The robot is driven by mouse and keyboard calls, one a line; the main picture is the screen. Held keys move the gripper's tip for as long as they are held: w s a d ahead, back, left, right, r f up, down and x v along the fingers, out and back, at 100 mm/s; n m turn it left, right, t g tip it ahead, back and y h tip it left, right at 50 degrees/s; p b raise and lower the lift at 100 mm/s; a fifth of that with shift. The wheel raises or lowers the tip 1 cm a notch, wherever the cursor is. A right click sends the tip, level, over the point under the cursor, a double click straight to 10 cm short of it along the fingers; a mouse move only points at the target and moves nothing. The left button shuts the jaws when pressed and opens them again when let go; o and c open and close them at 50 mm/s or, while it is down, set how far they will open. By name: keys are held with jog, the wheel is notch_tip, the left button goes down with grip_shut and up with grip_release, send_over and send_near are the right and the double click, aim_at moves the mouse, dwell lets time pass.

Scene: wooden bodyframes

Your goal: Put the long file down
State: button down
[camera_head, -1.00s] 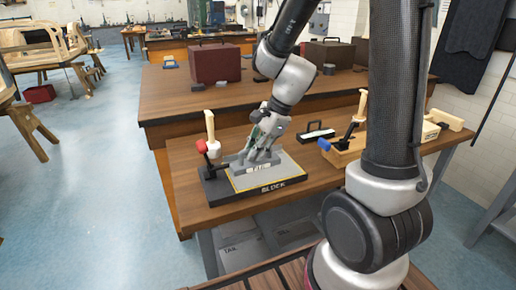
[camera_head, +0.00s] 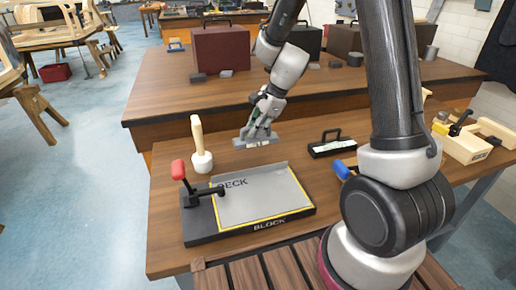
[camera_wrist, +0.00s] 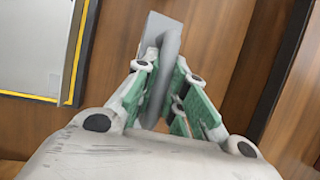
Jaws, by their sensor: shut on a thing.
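My gripper (camera_head: 261,127) is shut on a grey flat bar with an upright grip, taken as the long file (camera_head: 256,142). The file hangs behind the far edge of the black block (camera_head: 300,217), over the wooden bench (camera_head: 165,215). I cannot tell whether its underside touches the bench. In the wrist view my gripper (camera_wrist: 163,80) has its green-padded fingers on both sides of the grey grip, with the file (camera_wrist: 160,27) beyond them over wood. The file's lower face is hidden. The block carries a grey panel (camera_head: 260,200) with a yellow border, bare on top.
A red-handled clamp (camera_head: 182,178) stands at the block's left, beside a wooden-handled mallet (camera_head: 199,150). A black handled tool (camera_head: 332,147) lies right of the file. Wooden boxes (camera_head: 468,146) stand far right. Bare bench lies between block and handled tool.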

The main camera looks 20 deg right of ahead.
notch_tip(320, 180, down, 7)
jog(key=shift+r, duration=0.15)
dwell(0.4)
jog(key=c, duration=1.5)
grip_release()
jog(key=v, duration=1.2)
jog(key=shift+r, duration=0.15)
jog(key=s+d+r+n+h, duration=0.1)
jog(key=s+d+r+n, duration=0.2)
jog(key=s+r+n, duration=0.2)
jog(key=s+d+r+n+t+h, duration=0.1)
jog(key=s+r+n, duration=0.4)
jog(key=s, duration=0.6)
jog(key=s+d+r+n+t+h, duration=0.1)
jog(key=s+d+r+n+h, duration=0.1)
jog(key=s+d+r+n, duration=0.3)
jog(key=shift+s+d+n+h, duration=0.15)
jog(key=shift+s+d+n, duration=0.15)
jog(key=shift+s+n, duration=0.5)
jog(key=shift+s+d+n+h, duration=0.15)
jog(key=shift+s+d+n, duration=0.25)
jog(key=shift+s, duration=0.6)
